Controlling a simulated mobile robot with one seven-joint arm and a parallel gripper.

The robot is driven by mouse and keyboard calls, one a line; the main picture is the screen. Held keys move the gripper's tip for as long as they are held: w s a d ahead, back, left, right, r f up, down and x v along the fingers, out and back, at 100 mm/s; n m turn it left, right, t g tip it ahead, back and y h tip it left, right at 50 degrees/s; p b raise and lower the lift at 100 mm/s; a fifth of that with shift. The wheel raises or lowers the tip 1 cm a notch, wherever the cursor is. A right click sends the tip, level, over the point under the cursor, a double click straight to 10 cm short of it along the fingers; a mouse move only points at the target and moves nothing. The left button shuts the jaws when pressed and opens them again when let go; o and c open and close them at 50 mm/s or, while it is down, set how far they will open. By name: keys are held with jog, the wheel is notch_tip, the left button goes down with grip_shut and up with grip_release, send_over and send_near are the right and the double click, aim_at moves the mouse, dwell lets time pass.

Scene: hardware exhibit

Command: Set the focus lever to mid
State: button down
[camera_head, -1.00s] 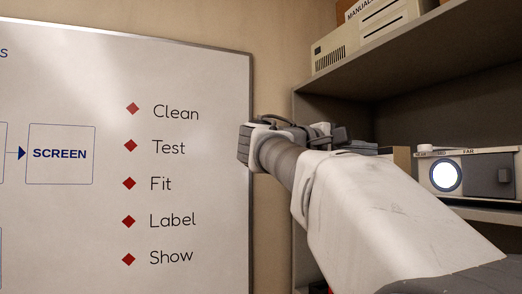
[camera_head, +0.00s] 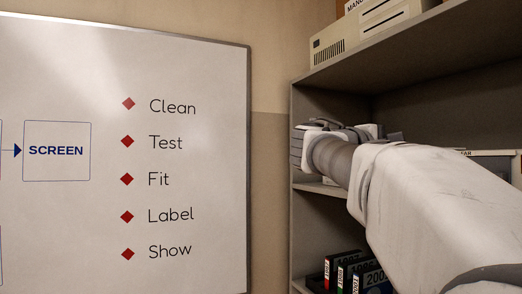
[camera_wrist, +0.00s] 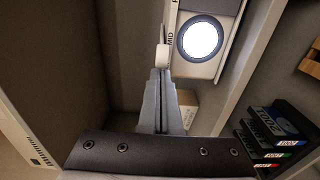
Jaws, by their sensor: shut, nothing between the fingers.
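The projector (camera_wrist: 215,65) is light-coloured with a glowing round lens (camera_wrist: 201,38) in the wrist view. A scale strip runs along its edge with a MID label. The focus lever's white knob (camera_wrist: 163,55) sits beside this strip, a little below MID in the picture. My gripper (camera_wrist: 160,72) is shut and empty, its fingertips right at the knob's lower edge; I cannot tell if they touch. In the head view my arm hides the lever and most of the projector; only a strip with the FAR label (camera_head: 464,154) shows.
The projector stands in a grey shelf unit (camera_head: 430,48), with a board above. Labelled cases (camera_head: 372,281) stand on a lower shelf and show in the wrist view (camera_wrist: 270,125). A beige machine (camera_head: 365,32) sits on top. A whiteboard (camera_head: 200,70) hangs at left.

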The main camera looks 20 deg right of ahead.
jog(key=shift+s+a+b, duration=0.1)
jog(key=shift+s+b, duration=0.65)
